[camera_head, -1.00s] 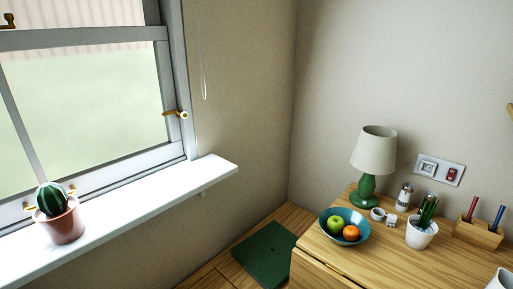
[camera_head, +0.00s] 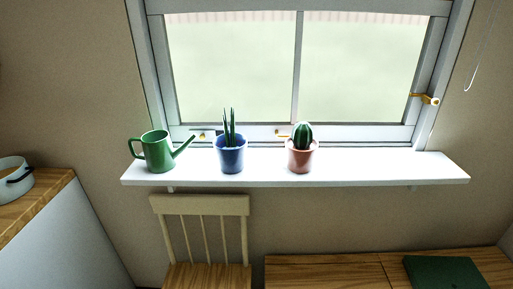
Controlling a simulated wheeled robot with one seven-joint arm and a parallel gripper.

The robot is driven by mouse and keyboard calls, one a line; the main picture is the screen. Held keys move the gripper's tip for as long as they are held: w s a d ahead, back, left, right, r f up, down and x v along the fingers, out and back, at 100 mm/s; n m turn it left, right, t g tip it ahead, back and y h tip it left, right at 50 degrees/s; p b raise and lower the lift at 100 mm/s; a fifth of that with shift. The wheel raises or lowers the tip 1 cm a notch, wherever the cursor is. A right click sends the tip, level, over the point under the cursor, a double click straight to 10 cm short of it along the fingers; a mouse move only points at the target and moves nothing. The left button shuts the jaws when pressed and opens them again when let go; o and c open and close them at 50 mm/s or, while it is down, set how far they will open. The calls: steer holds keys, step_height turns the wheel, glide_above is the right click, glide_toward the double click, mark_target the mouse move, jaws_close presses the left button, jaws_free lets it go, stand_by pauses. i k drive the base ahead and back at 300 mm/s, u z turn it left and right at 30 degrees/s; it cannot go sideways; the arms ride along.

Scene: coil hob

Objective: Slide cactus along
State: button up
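The cactus (camera_head: 303,135) is round, green and ribbed, and stands upright in a terracotta-pink pot (camera_head: 300,158). The pot sits near the middle of the white window sill (camera_head: 400,168). A blue pot (camera_head: 231,157) with tall spiky leaves (camera_head: 229,128) stands to its left, with a gap between them. A green watering can (camera_head: 157,152) stands near the sill's left end, its spout pointing right towards the blue pot. My gripper is not in view.
The sill right of the cactus is clear to its end. The window (camera_head: 345,70) with brass fittings rises behind. Below are a wooden chair (camera_head: 200,205) and a wooden surface with a green mat (camera_head: 445,273). A counter (camera_head: 45,205) with a white pot (camera_head: 14,180) is at left.

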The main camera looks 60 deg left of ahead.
mark_target(301, 147)
steer(key=u, duration=2.6)
steer(key=k, duration=0.85)
steer(key=z, duration=0.35)
steer(key=i, duration=0.75)
